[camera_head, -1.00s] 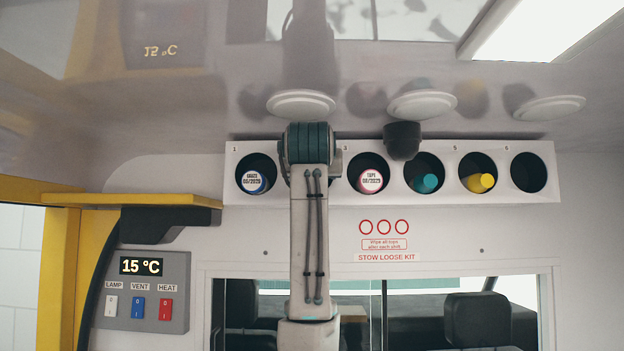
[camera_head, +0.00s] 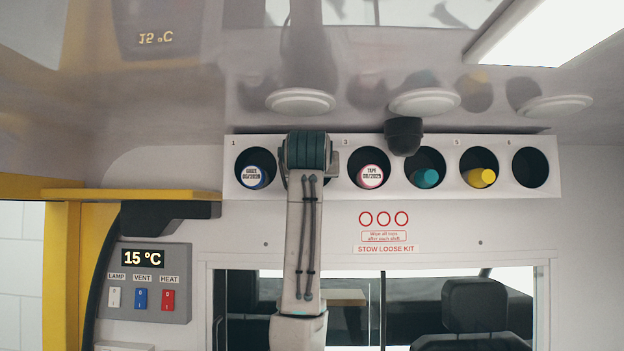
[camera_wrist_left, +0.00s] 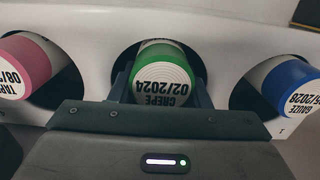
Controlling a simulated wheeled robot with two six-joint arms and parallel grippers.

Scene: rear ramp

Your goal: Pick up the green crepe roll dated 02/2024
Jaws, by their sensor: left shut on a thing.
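The green crepe roll (camera_wrist_left: 165,72) shows in the left wrist view, its white end cap printed "CREPE 02/2024" upside down. It sits in the middle round hole, with its end at the opening. My left gripper (camera_wrist_left: 161,92) is shut on the roll, one dark finger on each side of it. In the head view my left arm stands in front of the second hole of the white rack (camera_head: 330,192), hiding the roll and the fingers. My right gripper is not in view.
A blue gauze roll (camera_head: 256,177) and a pink tape roll (camera_head: 371,176) sit in the neighbouring holes. A teal roll (camera_head: 426,178) and a yellow roll (camera_head: 482,177) are further right; the last hole (camera_head: 530,168) looks empty. The ceiling hangs close above the rack.

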